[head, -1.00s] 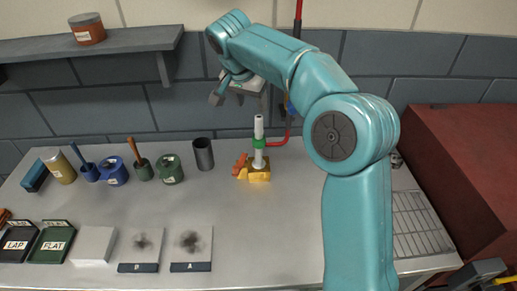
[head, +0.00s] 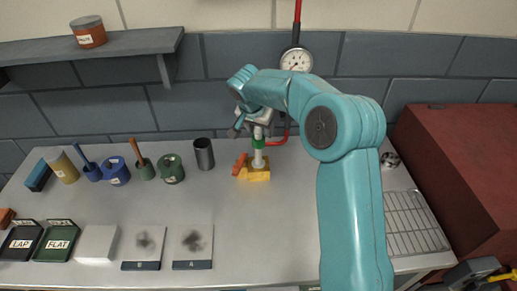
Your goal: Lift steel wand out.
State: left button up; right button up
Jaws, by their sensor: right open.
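A pale upright rod (head: 258,159) with a green collar (head: 258,143) stands on a yellow block with an orange part at its left side. It may be the steel wand or its casing; I cannot tell which. My right gripper (head: 252,129) is open at the top of this rod and hides its upper end. I cannot tell whether the fingers touch it. My left gripper is not in view.
A red hose (head: 279,142) runs from the collar toward a wall gauge (head: 296,61). A dark cup (head: 204,154) stands left of the rod. Several pots and brushes stand farther left. A wire rack (head: 415,222) lies at right. The middle front of the bench is clear.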

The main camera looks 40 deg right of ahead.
grip_shut()
